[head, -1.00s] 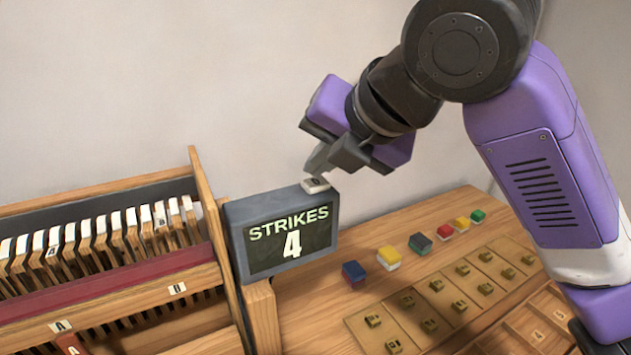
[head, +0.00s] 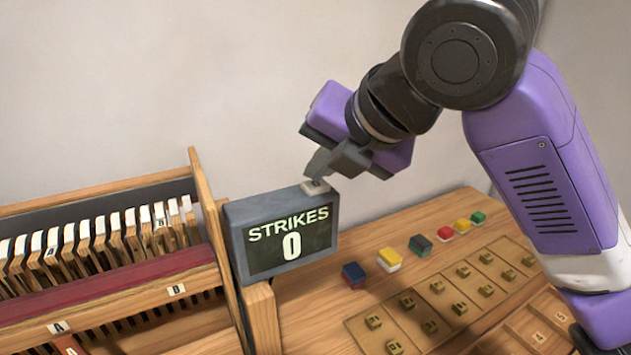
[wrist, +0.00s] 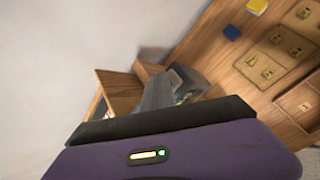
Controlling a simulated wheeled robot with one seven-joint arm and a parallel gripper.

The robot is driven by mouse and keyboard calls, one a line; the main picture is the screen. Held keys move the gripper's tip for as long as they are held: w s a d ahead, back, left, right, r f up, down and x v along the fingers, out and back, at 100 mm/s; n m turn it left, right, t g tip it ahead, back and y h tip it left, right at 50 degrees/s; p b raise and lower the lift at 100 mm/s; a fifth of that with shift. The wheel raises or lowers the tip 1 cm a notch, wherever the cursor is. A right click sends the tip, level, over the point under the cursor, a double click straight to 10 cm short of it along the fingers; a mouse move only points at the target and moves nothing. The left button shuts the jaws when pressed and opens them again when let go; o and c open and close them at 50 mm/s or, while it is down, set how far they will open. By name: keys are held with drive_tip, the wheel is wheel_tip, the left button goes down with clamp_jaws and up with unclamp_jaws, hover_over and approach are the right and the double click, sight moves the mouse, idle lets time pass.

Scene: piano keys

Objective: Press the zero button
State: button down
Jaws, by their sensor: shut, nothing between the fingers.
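The strikes display (head: 291,236) is a grey box with a dark screen that reads "STRIKES 0". A small white button (head: 318,188) sits on its top edge at the right. My gripper (head: 316,172) is shut and empty, with its fingertips down at the button; they appear to touch it and hide part of it. In the wrist view the grey display box (wrist: 187,82) shows beyond the gripper body, and the button is hidden there.
Wooden piano keys (head: 103,240) in a case stand left of the display. Right of it on the wooden table are coloured blocks, such as a blue one (head: 354,275) and a yellow one (head: 389,259), and a board with several small pegs (head: 409,303).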

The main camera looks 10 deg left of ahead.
sight(319, 187)
idle(0.4)
drive_tip(key=shift+r+p, duration=0.75)
wheel_tip(319, 187, up, 5)
drive_tip(key=p, duration=0.4)
drive_tip(key=shift+r, duration=0.1)
idle(0.6)
